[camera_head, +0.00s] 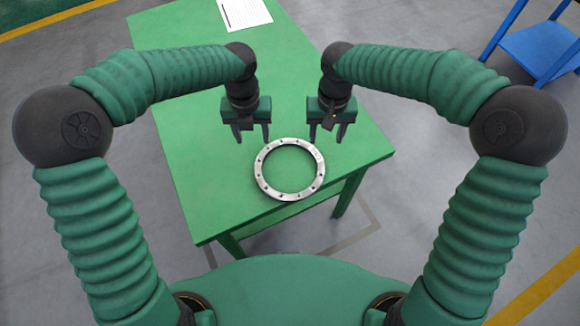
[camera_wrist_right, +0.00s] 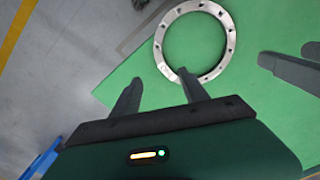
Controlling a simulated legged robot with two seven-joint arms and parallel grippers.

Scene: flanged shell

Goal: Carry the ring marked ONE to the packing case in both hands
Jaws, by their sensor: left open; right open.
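A silver metal ring (camera_head: 262,181) with several bolt holes lies flat on the green table near its front edge. No marking on it can be read. My left gripper (camera_head: 252,138) is open and empty above the table at the ring's far left side. My right gripper (camera_head: 327,138) is open and empty at the ring's far right side. In the right wrist view the ring (camera_wrist_right: 163,52) lies just beyond the fingertips of my right gripper (camera_wrist_right: 160,80), and one fingertip overlaps its rim in the picture. Fingers of my left gripper (camera_wrist_right: 300,68) show at the right edge. No packing case can be made out.
The green table (camera_head: 190,100) is mostly bare, with a printed white sheet (camera_head: 244,13) at its far end. A blue stool or stand (camera_head: 540,48) is on the floor at the far right. Grey floor with yellow lines surrounds the table.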

